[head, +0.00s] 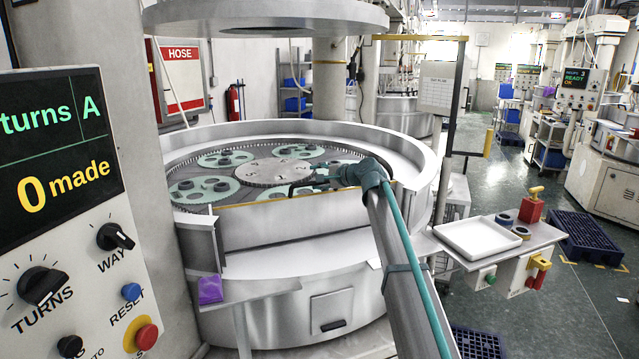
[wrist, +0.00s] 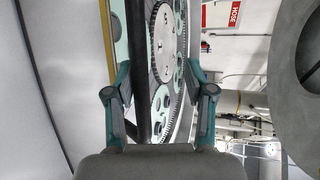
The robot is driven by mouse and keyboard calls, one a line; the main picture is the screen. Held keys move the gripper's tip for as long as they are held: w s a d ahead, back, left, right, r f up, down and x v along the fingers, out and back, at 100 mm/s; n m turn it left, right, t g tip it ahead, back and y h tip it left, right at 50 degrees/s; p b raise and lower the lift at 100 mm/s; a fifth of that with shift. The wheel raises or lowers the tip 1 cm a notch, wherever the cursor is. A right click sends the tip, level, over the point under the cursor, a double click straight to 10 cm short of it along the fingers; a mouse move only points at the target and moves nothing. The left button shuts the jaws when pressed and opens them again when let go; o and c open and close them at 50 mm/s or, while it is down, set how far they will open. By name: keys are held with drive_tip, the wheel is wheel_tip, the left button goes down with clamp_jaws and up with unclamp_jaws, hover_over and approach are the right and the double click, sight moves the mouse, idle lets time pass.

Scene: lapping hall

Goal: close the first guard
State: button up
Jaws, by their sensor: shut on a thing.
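The guard (head: 300,228) is a pale front panel with a yellow top edge, spanning the gap in the round machine's white rim wall. Its yellow edge also shows at the left in the wrist view (wrist: 107,38). My gripper (head: 318,182) is at the top of the guard, over the machine's inside. In the wrist view my gripper (wrist: 160,75) has its fingers on either side of a dark bar (wrist: 141,65), which looks like the guard's handle. The bar lies nearer the left finger. The exact contact is hard to see, and my arm hides the guard's right end.
Green carriers (head: 225,158) lie on the toothed plate behind the guard. A heavy round upper plate (head: 265,15) hangs above. A control panel (head: 60,200) stands close at the left. A side shelf with a white tray (head: 478,238) is at the right.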

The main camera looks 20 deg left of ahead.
drive_tip(key=shift+s+d+f, duration=0.15)
idle(0.5)
drive_tip(key=v, duration=1.2)
drive_tip(key=shift+f, duration=0.15)
